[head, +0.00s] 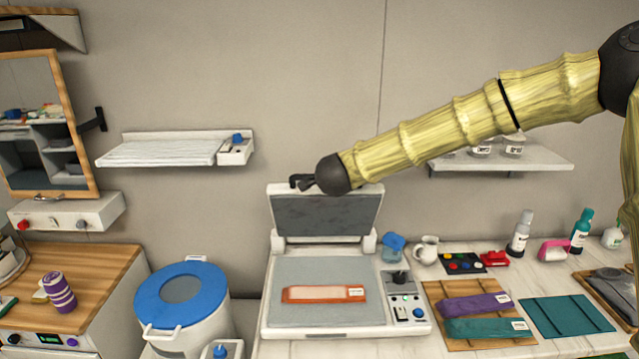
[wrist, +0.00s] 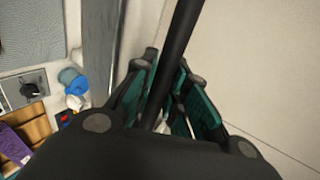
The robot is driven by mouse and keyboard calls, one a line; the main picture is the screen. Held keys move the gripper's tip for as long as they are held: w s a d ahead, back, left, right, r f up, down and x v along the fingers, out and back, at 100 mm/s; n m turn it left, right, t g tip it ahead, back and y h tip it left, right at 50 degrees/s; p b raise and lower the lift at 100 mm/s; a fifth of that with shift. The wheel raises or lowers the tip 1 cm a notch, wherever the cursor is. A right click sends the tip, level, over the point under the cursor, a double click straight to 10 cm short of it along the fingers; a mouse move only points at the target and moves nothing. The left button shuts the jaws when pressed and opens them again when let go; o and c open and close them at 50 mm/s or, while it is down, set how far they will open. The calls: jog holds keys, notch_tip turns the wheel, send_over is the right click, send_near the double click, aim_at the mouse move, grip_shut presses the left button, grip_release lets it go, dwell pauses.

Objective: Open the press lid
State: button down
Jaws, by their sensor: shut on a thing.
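The press (head: 325,328) stands on the counter, with a flat grey lower plate (head: 290,268). Its lid (head: 325,214) stands raised, nearly upright, at the back of the press, dark inner face toward me. An orange strip with a white label (head: 323,294) lies on the lower plate. My gripper (head: 301,182) is at the lid's top edge, mostly hidden behind my arm's dark end in the head view. In the wrist view, the teal-padded fingers of my gripper (wrist: 164,100) are closed around a black bar (wrist: 181,45), which looks like the lid handle.
A blue-lidded white tub (head: 182,295) stands left of the press. A control panel (head: 403,296) is on the press's right side. Further right are a wooden board with purple and teal strips (head: 480,318), a paint tray and bottles. Wall shelves flank the arm.

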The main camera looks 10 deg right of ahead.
jog(key=c, duration=1.4)
grip_release()
jog(key=shift+s, duration=0.1)
jog(key=v, duration=1.2)
